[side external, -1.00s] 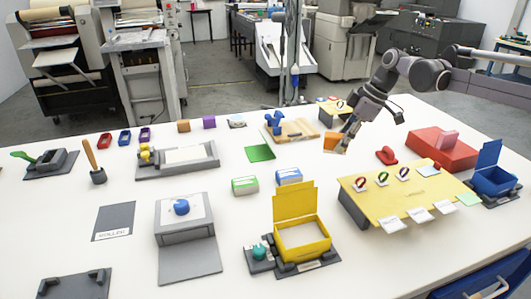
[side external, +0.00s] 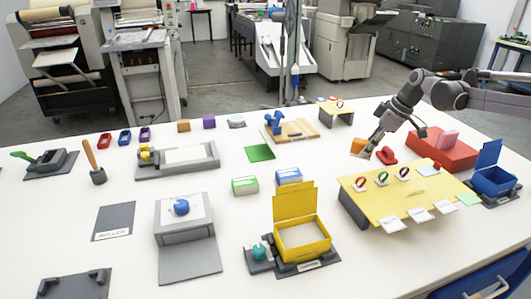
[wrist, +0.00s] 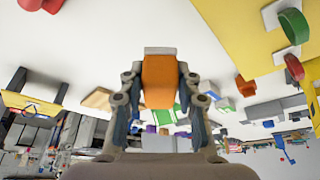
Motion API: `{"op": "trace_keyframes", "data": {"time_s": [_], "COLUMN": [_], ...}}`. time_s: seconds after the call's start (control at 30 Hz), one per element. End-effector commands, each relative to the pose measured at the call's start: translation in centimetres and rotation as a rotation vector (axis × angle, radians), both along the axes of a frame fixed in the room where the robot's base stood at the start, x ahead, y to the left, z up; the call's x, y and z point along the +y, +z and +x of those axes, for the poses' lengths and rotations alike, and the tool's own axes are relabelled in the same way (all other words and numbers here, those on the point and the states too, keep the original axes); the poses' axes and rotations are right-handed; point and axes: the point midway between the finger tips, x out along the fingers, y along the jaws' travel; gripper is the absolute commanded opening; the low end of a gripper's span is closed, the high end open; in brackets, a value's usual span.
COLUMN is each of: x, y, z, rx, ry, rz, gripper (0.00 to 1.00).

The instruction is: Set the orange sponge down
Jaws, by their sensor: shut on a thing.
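The orange sponge (side external: 359,146) is between the fingers of my gripper (side external: 370,145) in the side view, just left of a red rounded object. In the wrist view the sponge (wrist: 159,82) sits upright between both fingers of my gripper (wrist: 159,76), with a pale strip along its far end. The gripper is shut on it. The sponge is low over the white table (side external: 330,146); I cannot tell whether it touches the surface.
The red rounded object (side external: 386,156) lies close to the right of the sponge. A yellow raised board (side external: 430,190) with rings stands in front, and a red box (side external: 440,152) with a pink block is to the right. Bare table lies left of the sponge.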

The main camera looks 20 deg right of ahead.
Motion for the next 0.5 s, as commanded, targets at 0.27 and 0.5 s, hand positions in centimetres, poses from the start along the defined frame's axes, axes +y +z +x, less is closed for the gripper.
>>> {"op": "trace_keyframes", "data": {"time_s": [0.27, 0.5], "x": [3.4, 3.6], "y": [-2.3, -4.4], "z": [1.9, 2.1], "rx": [-0.001, -0.001], "ry": [0.001, 0.000], "rz": [0.000, -0.001], "gripper": [0.06, 0.06]}}
